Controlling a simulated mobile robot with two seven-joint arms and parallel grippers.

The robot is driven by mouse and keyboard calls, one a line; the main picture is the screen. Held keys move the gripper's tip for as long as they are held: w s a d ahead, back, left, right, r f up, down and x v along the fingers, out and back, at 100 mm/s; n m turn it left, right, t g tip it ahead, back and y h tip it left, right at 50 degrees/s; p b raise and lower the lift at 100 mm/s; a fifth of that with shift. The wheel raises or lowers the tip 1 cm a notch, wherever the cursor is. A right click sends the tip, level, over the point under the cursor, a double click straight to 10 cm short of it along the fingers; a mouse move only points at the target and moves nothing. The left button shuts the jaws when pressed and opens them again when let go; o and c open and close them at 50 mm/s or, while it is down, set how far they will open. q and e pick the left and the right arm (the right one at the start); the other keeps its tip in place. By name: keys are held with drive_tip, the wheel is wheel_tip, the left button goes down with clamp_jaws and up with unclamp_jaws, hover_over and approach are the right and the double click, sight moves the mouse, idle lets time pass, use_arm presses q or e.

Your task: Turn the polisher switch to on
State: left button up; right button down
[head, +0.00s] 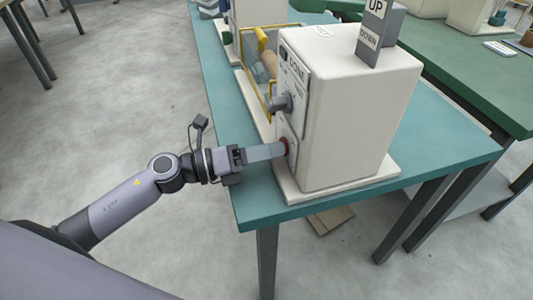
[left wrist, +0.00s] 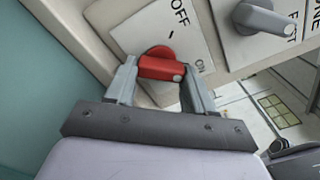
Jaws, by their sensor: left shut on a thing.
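The polisher switch is a red rotary knob (left wrist: 161,67) on a white plate (left wrist: 185,38) marked OFF and ON, low on the front of a cream machine (head: 345,120). In the left wrist view, my left gripper (left wrist: 160,72) has one finger on each side of the knob's red handle and is shut on it. The handle lies roughly across that view, with its white-dotted end at the right, near the word ON. In the head view, my left gripper (head: 282,149) reaches the knob from the left and hides most of it. My right gripper is in neither view.
A grey knob (head: 280,103) sits above the switch; it also shows in the left wrist view (left wrist: 264,18). A grey UP/DOWN lever (head: 375,35) stands on top. A yellow-framed guard (head: 262,75) is behind. The teal table (head: 260,198) has its edge below my gripper.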

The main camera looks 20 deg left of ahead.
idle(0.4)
use_arm(q)
drive_tip(key=o, duration=1)
drive_tip(key=shift+o, duration=0.2)
drive_tip(key=b+v, duration=0.1)
drive_tip(key=v, duration=0.4)
drive_tip(key=shift+s+a+f, duration=0.15)
drive_tip(key=shift+s+a, duration=0.05)
drive_tip(key=shift+a, duration=0.1)
drive_tip(key=shift+s+a+b, duration=0.3)
drive_tip(key=shift+a, duration=0.2)
drive_tip(key=shift+s+a, duration=0.1)
drive_tip(key=shift+a, duration=0.05)
